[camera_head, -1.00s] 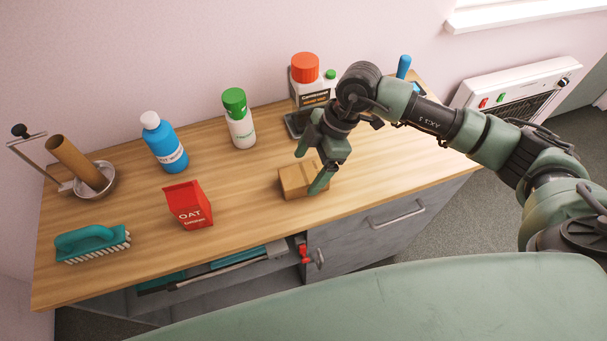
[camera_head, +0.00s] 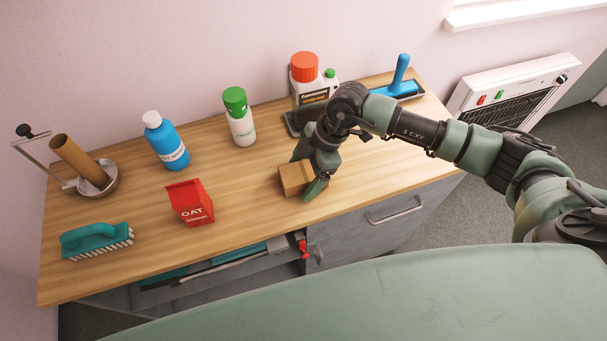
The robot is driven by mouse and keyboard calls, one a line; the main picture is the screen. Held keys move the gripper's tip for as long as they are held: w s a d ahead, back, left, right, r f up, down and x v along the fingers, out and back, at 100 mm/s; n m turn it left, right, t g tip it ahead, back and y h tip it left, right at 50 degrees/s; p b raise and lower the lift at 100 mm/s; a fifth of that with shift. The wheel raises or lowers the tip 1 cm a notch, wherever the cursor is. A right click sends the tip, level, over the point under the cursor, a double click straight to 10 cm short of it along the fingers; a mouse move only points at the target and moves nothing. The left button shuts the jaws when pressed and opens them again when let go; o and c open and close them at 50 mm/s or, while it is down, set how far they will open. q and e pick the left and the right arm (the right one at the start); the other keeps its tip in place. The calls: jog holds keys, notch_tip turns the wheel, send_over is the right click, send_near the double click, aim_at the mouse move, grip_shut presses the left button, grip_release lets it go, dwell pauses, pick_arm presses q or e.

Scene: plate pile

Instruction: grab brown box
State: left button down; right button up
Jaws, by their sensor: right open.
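The brown box (camera_head: 292,179) is a small cardboard carton on the wooden counter, right of the middle and near the front edge. My right gripper (camera_head: 306,178) points down over the box. Its jaws are open, with one green finger in front of the box's right end and the other at its back. The gripper hides the right part of the box. I cannot tell whether the fingers touch it. My left gripper is not in view.
On the wooden counter (camera_head: 250,198), a red oat carton (camera_head: 190,202) stands left of the box. A green-capped bottle (camera_head: 240,118), an orange-capped container (camera_head: 307,88) and a blue-handled tool (camera_head: 400,76) stand behind. A blue bottle (camera_head: 165,142) and teal brush (camera_head: 94,241) are further left.

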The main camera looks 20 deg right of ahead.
jog(key=c, duration=1.4)
jog(key=shift+c, duration=0.2)
